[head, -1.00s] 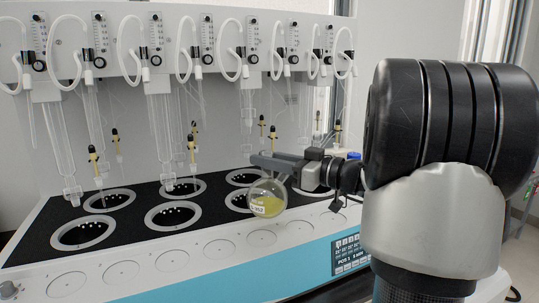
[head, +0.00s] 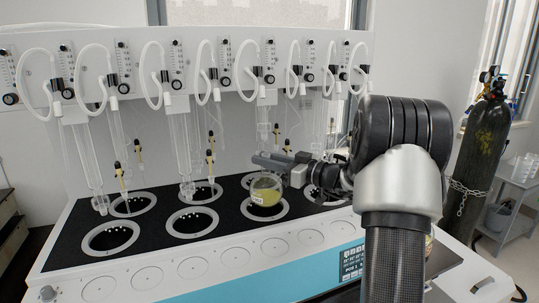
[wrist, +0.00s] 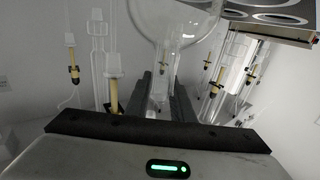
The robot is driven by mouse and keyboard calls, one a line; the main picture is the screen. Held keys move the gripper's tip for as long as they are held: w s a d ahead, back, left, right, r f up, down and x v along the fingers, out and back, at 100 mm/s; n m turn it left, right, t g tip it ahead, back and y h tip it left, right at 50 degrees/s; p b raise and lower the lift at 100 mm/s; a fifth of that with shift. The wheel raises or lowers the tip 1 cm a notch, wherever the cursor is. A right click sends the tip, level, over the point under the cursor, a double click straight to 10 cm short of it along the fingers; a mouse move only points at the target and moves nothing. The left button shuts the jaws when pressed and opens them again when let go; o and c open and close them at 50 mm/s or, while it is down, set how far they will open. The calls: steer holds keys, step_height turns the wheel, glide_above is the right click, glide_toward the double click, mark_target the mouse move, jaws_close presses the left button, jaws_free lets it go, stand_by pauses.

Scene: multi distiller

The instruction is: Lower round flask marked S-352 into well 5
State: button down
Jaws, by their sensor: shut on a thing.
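A round glass flask (head: 266,190) with yellow liquid and a small white label is at the third front-row well from the left (head: 248,214). The label is too small to read. My gripper (head: 275,160) reaches in from the right and is shut on the flask's neck, with the flask roughly upright. The round bottom overlaps the well's pale ring; I cannot tell how far it is above or inside the opening. In the wrist view, the clear neck (wrist: 160,85) sits between the two dark fingers, with the bulb (wrist: 178,22) at the top edge. No well number is readable.
Other ringed wells, such as the front left one (head: 110,237), are empty. Glass tubes (head: 182,150), yellow-and-black tipped rods (head: 210,157) and white hoses hang behind and beside the flask. A dark gas cylinder (head: 484,165) stands far right.

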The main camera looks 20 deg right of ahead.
mark_target(264, 180)
steer(key=shift+w+r+p, duration=0.15)
steer(key=shift+w+p, duration=0.45)
steer(key=shift+w, duration=0.1)
step_height(264, 180, down, 8)
steer(key=b, duration=1.1)
steer(key=shift+r+b, duration=0.15)
steer(key=shift+b, duration=0.15)
steer(key=shift+f+b, duration=0.65)
steer(key=shift+b, duration=1.15)
steer(key=c, duration=1.5)
jaws_free()
steer(key=shift+s, duration=0.1)
steer(key=shift+o, duration=0.2)
steer(key=p+v, duration=0.1)
steer(key=v, duration=1.6)
steer(key=shift+s, duration=0.15)
